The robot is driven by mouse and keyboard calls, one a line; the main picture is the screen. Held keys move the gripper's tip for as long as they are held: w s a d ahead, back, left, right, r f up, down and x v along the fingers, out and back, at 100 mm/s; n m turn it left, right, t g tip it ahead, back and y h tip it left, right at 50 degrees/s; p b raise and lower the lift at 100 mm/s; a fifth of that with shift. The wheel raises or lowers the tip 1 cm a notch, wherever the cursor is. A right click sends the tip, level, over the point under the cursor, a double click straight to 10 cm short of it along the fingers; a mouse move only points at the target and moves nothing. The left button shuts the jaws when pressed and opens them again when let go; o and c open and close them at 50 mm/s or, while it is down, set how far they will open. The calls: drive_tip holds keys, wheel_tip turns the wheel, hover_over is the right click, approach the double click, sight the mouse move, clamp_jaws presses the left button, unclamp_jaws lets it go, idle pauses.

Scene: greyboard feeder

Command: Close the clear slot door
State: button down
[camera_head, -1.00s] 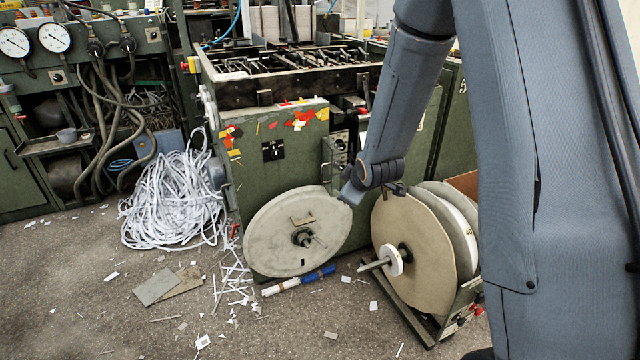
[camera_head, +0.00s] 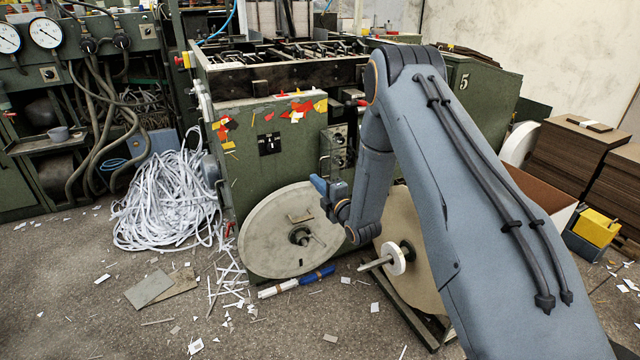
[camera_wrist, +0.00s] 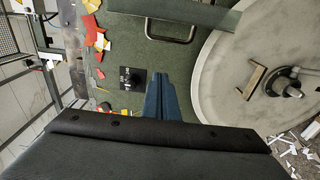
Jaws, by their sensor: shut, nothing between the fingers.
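I cannot make out a see-through door for certain. A narrow green panel (camera_head: 325,152) stands out from the front of the green machine (camera_head: 262,165), right of the black switch plate (camera_head: 269,144). It also shows in the wrist view as a strip at the top (camera_wrist: 180,12), with a metal bar handle (camera_wrist: 172,38) beside it. My gripper (camera_head: 317,184) is shut and empty, its blue fingers in front of the machine, just below the panel in the head view. In the wrist view its fingertips (camera_wrist: 160,80) lie between the switch plate and the large disc, apart from the handle.
A large grey disc (camera_head: 270,238) covers the lower machine front. A cardboard reel (camera_head: 405,215) with a spindle stands right of it, partly behind my arm. White strips (camera_head: 165,205) pile up at left. Scraps litter the floor. Brown board stacks (camera_head: 565,165) stand at right.

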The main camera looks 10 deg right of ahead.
drive_tip(key=w+d, duration=0.1)
drive_tip(key=w, duration=0.5)
drive_tip(key=shift+w+d, duration=0.3)
drive_tip(key=shift+w, duration=0.05)
idle(0.3)
